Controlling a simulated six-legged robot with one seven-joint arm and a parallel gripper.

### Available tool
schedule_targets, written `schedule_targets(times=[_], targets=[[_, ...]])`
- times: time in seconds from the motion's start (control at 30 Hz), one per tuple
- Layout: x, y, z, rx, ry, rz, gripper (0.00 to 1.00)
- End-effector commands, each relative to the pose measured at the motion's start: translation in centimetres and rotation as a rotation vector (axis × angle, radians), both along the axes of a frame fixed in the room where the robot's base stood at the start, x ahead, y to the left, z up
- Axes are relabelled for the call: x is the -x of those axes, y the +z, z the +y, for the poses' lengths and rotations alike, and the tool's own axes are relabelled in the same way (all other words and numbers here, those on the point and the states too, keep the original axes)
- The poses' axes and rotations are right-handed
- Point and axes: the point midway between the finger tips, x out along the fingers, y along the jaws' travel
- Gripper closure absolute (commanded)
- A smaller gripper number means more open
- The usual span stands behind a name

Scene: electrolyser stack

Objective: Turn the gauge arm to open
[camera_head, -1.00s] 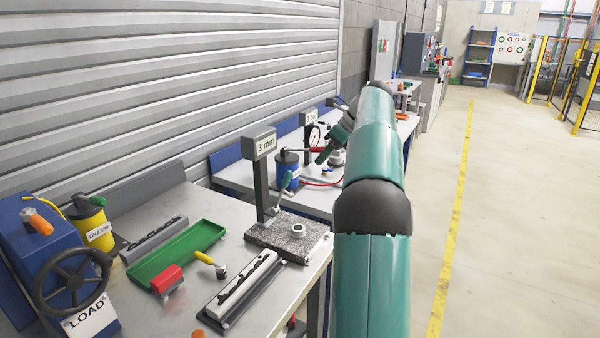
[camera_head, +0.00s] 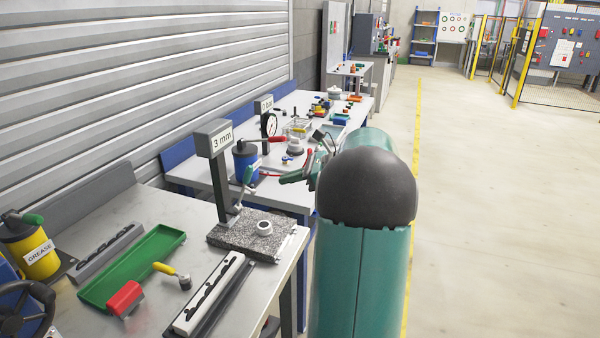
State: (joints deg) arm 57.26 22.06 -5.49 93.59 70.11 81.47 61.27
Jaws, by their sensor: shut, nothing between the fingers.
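A gauge stand (camera_head: 217,183) with a "3 mm" sign stands on a speckled stone base on the near bench. A green-handled lever on its post, which looks like the gauge arm (camera_head: 248,178), tilts up to the right. A pale ring (camera_head: 264,228) sits on the base. My gripper (camera_head: 284,179) is shut and empty, above the bench's right side, right of the lever and apart from it. My arm hides part of the gripper and wrist.
A green tray (camera_head: 132,268), red block (camera_head: 125,299) and slotted bar (camera_head: 208,294) lie on the near bench. Floor at right is clear.

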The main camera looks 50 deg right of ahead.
Motion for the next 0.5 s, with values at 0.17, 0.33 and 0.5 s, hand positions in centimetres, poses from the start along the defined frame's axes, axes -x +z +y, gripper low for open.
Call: schedule_targets(times=[0.17,0.33,0.5], targets=[[-3.0,-1.5,1.6,-0.001,0.002,0.001,1.0],[-5.4,-0.7,2.8,0.002,0.001,0.0,1.0],[-6.5,-0.1,3.3,0.001,0.0,0.0,1.0]])
